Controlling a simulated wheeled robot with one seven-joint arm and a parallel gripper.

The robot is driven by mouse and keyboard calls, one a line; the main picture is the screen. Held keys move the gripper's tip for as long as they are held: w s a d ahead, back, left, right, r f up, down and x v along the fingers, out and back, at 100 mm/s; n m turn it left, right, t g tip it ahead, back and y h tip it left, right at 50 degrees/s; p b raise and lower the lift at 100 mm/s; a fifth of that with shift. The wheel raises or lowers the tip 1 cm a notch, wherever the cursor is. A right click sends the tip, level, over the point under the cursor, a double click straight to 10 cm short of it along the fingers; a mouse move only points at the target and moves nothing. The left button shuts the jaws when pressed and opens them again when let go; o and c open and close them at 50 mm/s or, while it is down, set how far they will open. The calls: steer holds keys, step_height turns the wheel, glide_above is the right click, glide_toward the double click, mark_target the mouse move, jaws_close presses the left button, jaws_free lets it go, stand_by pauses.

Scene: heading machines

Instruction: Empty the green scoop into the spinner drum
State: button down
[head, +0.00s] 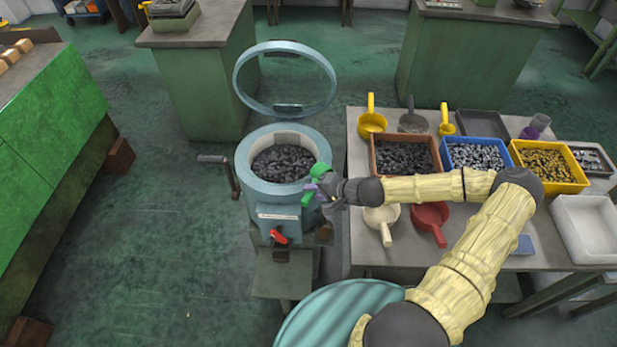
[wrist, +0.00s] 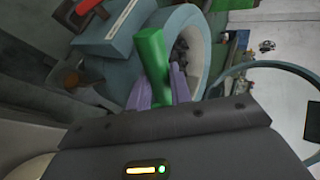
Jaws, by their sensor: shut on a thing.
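The spinner drum (head: 243,170) is a pale blue round machine with its ring-shaped lid (head: 238,80) raised, and dark pieces (head: 283,163) lie inside. My gripper (head: 318,188) is at the drum's right front rim. It is shut on the green scoop (head: 308,197), whose green part also shows in the wrist view (wrist: 152,60) between the purple fingers (wrist: 160,92). In the wrist view the drum opening (wrist: 205,50) is just behind the scoop. I cannot tell whether anything is in the scoop.
Right of the drum, a table (head: 358,245) holds a brown bin (head: 376,165), a blue bin (head: 449,155) and a yellow bin (head: 575,186). A cream scoop (head: 381,220) and a red scoop (head: 431,217) lie at its front. A crank handle (head: 232,178) sticks out left of the drum.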

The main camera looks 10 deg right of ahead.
steer(key=d+m+t+h, duration=0.1)
steer(key=m+h, duration=0.1)
steer(key=m, duration=0.1)
steer(key=d+r+m+t+h, duration=0.1)
steer(key=d+m+h, duration=0.1)
steer(key=m+h, duration=0.1)
steer(key=w+d+r+m+t+h, duration=0.1)
steer(key=d+m+t+h, duration=0.1)
steer(key=m+h, duration=0.1)
steer(key=shift+d+m, duration=0.25)
steer(key=shift+m, duration=0.35)
stand_by(0.3)
